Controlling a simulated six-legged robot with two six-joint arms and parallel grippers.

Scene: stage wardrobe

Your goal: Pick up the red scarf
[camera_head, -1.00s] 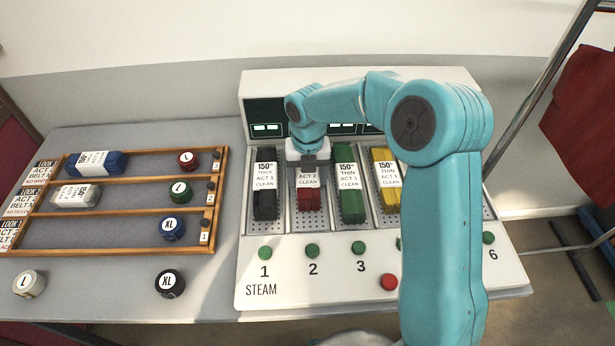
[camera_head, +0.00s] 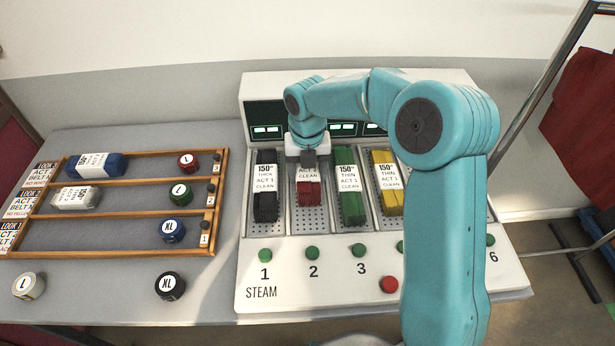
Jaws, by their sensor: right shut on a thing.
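The red scarf (camera_head: 309,192) is a folded bundle with a white label band in the second slot of the white steam machine (camera_head: 380,265). My right gripper (camera_head: 309,162) points down at the scarf's upper part and is shut on it. The gripper covers the top of the scarf and part of its label. I cannot tell whether the scarf is clear of the slot floor. My left gripper is not in view.
A black scarf (camera_head: 265,207) lies in the slot to the left, a green scarf (camera_head: 350,206) and a yellow scarf (camera_head: 388,185) to the right. A wooden rack (camera_head: 120,251) with rolled items stands on the grey table at left. My right arm hides the machine's right part.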

